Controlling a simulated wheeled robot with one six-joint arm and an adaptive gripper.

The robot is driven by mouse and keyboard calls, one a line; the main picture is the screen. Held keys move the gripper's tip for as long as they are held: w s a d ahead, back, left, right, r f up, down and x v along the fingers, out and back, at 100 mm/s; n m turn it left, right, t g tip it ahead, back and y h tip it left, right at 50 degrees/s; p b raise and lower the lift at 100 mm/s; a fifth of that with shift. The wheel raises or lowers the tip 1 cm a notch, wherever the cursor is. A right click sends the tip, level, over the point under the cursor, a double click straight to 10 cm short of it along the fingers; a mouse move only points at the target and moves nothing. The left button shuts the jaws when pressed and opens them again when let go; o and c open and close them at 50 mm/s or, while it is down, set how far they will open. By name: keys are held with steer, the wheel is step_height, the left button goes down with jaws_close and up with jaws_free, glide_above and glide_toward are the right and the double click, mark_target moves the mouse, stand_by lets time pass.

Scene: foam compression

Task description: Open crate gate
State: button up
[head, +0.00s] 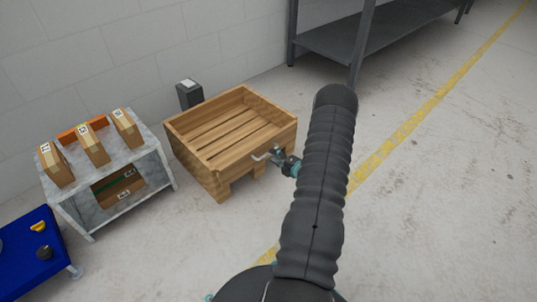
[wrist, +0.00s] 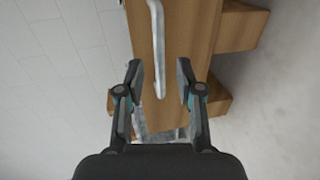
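The wooden crate (head: 222,150) stands on the floor in the head view, with a slatted inside and no load in it. Its front side faces my arm and carries a pale metal handle (head: 262,156). In the wrist view the handle (wrist: 157,45) runs down the wooden panel (wrist: 186,60) and ends between my fingers. My gripper (wrist: 158,82) is open, one finger on each side of the handle's lower end, with gaps on both sides. In the head view my gripper (head: 279,158) is at the crate's front, beside the handle.
A grey table (head: 160,165) with several cardboard boxes stands left of the crate. A dark post (head: 190,95) is behind it. A blue platform (head: 35,255) is at lower left and a metal shelf (head: 350,40) at the back. The floor right of my arm is clear.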

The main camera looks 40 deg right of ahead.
mark_target(268, 153)
steer(key=shift+x, duration=2.1)
jaws_close()
